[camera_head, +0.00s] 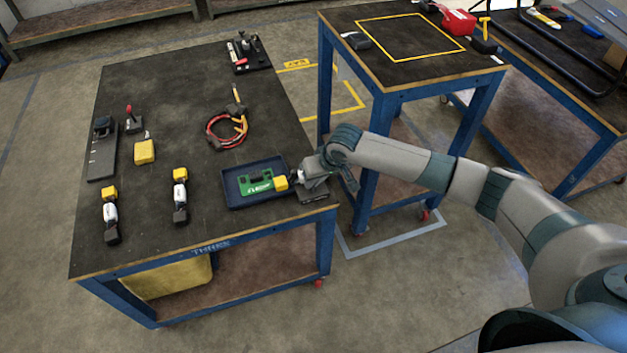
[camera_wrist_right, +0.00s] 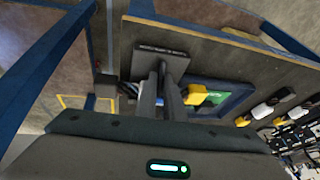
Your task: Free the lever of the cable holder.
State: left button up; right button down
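My right gripper (camera_head: 308,184) reaches in from the right and is low over the right front corner of the dark table (camera_head: 150,200). In the right wrist view its two fingers (camera_wrist_right: 162,78) extend over a dark flat plate (camera_wrist_right: 158,48) at the table edge. This plate (camera_head: 313,197) also shows under the gripper in the head view. I cannot tell whether it is the cable holder. No lever is clear there; the fingers hide part of the spot. Whether the fingers are closed on anything is unclear. My left gripper is not in view.
A blue tray (camera_head: 233,196) with a green part (camera_head: 257,182) and a yellow block (camera_head: 281,183) is just left of the gripper. A red cable loop (camera_head: 213,140), a red-knobbed stand (camera_head: 133,122) and a black fixture (camera_head: 245,58) stand farther away. Another table (camera_head: 345,20) stands behind.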

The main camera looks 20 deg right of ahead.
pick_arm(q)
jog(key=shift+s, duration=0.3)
